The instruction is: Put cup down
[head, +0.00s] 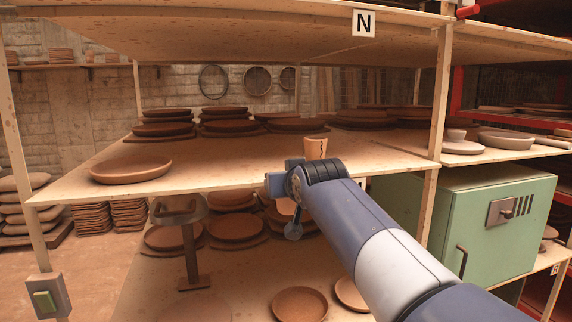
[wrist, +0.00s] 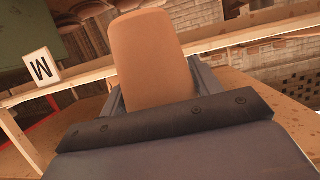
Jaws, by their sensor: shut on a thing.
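An orange-tan clay cup (head: 316,148) with a dark wavy mark shows above my wrist in the head view, at the middle wooden shelf. In the wrist view the cup (wrist: 150,55) stands large between the two jaws. My gripper (wrist: 157,90) is shut on it. In the head view my arm hides the jaws and the cup's lower part. I cannot tell whether the cup touches the shelf board (head: 240,168).
A wide clay dish (head: 131,170) lies at the shelf's left front. Stacked dishes (head: 165,125) stand farther back. A wooden post (head: 436,110) and a green cabinet (head: 500,225) are to the right. The shelf front between dish and arm is bare.

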